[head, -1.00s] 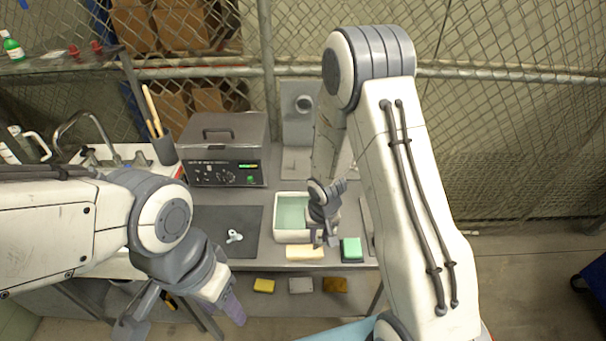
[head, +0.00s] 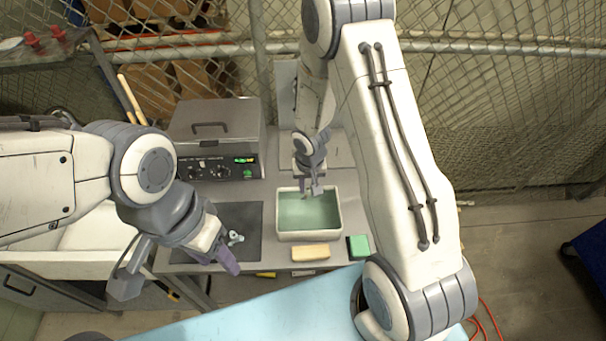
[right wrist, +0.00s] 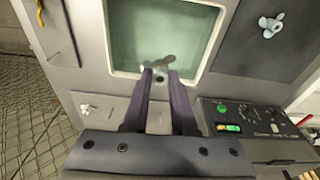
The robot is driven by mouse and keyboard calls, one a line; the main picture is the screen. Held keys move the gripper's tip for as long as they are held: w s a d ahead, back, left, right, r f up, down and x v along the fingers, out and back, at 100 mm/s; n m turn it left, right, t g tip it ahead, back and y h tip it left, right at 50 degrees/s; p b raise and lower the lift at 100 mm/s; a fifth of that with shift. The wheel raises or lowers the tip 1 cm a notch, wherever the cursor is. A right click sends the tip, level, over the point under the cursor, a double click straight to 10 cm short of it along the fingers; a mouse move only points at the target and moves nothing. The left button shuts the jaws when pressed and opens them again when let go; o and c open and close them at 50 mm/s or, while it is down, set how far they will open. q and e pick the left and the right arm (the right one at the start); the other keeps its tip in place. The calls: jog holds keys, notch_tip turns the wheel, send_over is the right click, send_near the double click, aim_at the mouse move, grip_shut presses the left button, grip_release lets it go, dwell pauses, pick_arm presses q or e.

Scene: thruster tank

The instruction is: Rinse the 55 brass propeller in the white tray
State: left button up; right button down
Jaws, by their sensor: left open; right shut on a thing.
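My right gripper (head: 312,190) is shut on a small dull metal propeller (right wrist: 158,72), seen at its fingertips in the right wrist view. The propeller is at the back edge of the white tray (head: 280,218), which holds pale green liquid; I cannot tell if it touches the liquid. The tray also shows in the right wrist view (right wrist: 107,45). A pale propeller (head: 235,238) lies on the mat, and shows in the right wrist view (right wrist: 270,25). No size marks are readable.
A grey machine (head: 215,140) with a lit panel stands behind the dark mat (head: 250,212). A cream sponge (head: 311,253) and a green block (head: 358,246) lie in front of the tray. A small pale item (right wrist: 88,108) lies on a grey plate behind the tray. A chain-link fence rises behind.

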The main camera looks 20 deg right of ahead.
aim_at(307, 195)
notch_tip(307, 195, down, 7)
jog(key=b, duration=0.6)
jog(key=shift+w+r, duration=0.1)
jog(key=shift+r, duration=0.05)
notch_tip(307, 195, down, 6)
jog(key=b, duration=0.7)
jog(key=shift+f, duration=0.25)
jog(key=shift+s+d, duration=0.25)
jog(key=shift+d, duration=0.5)
jog(key=shift+a, duration=0.1)
